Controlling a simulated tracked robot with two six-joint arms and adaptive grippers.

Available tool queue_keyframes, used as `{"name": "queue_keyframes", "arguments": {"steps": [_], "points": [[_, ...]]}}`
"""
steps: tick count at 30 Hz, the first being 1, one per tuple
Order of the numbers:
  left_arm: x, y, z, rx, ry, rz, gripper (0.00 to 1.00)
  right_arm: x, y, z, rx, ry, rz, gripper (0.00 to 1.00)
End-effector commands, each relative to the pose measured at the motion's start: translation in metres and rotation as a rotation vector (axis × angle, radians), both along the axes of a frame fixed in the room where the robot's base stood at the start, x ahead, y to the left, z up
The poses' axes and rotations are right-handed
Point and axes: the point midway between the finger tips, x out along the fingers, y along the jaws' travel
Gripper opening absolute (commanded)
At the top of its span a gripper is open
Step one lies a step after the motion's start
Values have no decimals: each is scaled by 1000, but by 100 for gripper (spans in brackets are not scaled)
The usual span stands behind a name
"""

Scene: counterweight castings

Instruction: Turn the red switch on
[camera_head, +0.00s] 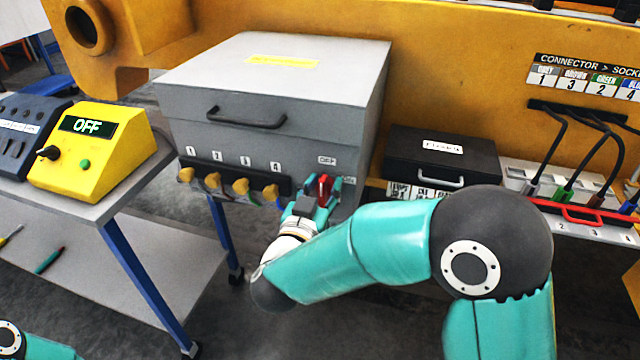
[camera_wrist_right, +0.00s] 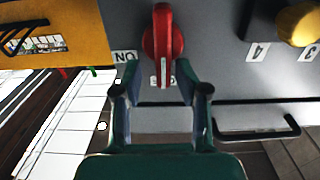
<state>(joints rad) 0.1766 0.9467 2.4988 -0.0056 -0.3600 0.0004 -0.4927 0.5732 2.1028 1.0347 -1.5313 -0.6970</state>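The red switch (camera_head: 323,186) is on the front of the grey cabinet (camera_head: 283,130), at its lower right. In the right wrist view, which is upside down, its red handle (camera_wrist_right: 163,42) stands upright with one end over a partly hidden label. The ON label (camera_wrist_right: 125,56) is beside it, and the head view shows an OFF label (camera_head: 327,160) above it. My right gripper (camera_wrist_right: 159,78) is open, with its fingers on either side of the handle's end. Contact is not clear. My left gripper is out of view; only part of my left arm shows at the lower left.
Several yellow knobs (camera_head: 240,186) sit left of the switch. A black case (camera_head: 441,158) stands to the right, before a rack with cables. A yellow box (camera_head: 92,150) reading OFF stands on the left table. The cabinet has a black handle (camera_head: 246,118).

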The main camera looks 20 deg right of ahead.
Motion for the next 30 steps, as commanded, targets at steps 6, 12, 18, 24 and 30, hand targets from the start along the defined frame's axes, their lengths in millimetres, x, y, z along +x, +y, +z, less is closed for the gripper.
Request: {"name": "queue_keyframes", "arguments": {"steps": [6, 12, 18, 24, 30], "points": [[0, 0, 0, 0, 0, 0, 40, 2, 4, 1, 0, -1, 6, 21], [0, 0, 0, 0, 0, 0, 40, 2, 4, 0, 0, -1, 7, 0], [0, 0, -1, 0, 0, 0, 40, 2, 4, 0, 4, -4, 6, 0], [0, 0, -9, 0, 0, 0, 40, 2, 3, -2, 37, -26, 5, 0], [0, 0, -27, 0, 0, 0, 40, 0, 1, -4, 121, -85, 5, 0]]}}
